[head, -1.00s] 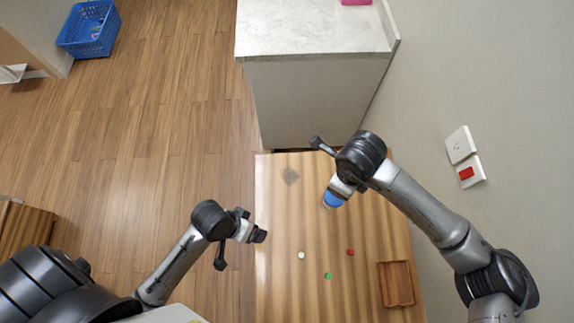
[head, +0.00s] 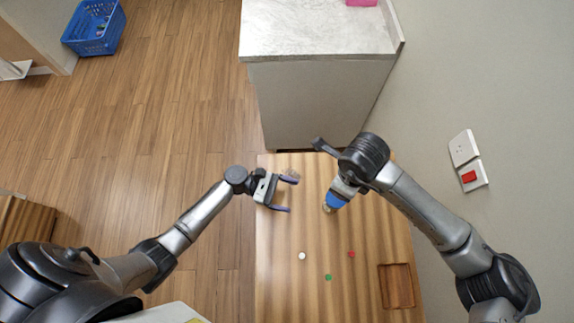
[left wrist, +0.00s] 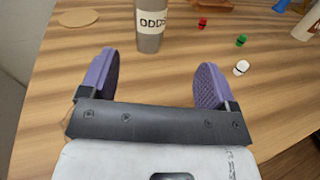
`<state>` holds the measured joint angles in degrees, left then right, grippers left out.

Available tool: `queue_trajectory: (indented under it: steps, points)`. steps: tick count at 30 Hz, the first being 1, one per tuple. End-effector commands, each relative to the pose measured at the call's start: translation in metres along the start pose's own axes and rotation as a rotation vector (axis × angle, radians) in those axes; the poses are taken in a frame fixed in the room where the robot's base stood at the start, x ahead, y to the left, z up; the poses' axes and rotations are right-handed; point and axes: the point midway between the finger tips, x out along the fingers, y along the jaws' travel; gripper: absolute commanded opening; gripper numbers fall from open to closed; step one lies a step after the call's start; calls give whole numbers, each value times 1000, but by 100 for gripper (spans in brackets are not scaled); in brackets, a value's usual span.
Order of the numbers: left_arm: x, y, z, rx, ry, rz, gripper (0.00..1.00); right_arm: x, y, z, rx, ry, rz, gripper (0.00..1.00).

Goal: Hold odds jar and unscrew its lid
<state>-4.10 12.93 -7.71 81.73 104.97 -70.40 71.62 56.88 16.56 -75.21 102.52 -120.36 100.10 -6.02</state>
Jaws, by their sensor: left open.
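The odds jar (left wrist: 151,25) is a grey cylinder with a white label reading ODDS. It stands ahead of my left gripper in the left wrist view, with its top cut off by the frame edge. In the head view only a small part of the jar (head: 326,209) shows beneath my right gripper (head: 335,200). Blue shows at that gripper's end, and I cannot tell whether it is lid or finger. My left gripper (head: 284,194) is open and empty, its purple fingers (left wrist: 152,82) pointing toward the jar with a gap between. The lid is not clearly visible.
Small white (head: 302,256), green (head: 328,277) and red (head: 351,254) pieces lie on the wooden table (head: 280,285). A wooden tray (head: 397,265) is at the right. A flat tan disc (left wrist: 78,17) lies left of the jar. A grey counter (head: 315,28) stands behind the table.

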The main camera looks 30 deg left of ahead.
Motion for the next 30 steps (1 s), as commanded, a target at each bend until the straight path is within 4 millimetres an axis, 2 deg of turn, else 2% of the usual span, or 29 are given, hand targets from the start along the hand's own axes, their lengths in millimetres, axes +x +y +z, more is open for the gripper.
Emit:
queue_trajectory:
  steps: [4, 8, 21, 30]
  points:
    - [0, 10, 1, -64, -33, 29, 82, 0, 0, 0, 0, 0, 0, 43]
    - [9, 12, 1, -83, -43, 36, 82, 0, 0, 0, 0, 0, 0, 43]
    - [84, 15, 5, -81, -44, 36, 82, 0, 0, 0, 0, 0, 0, 43]
    - [121, 16, 6, -81, -42, 35, 82, 0, 0, 0, 0, 0, 0, 43]
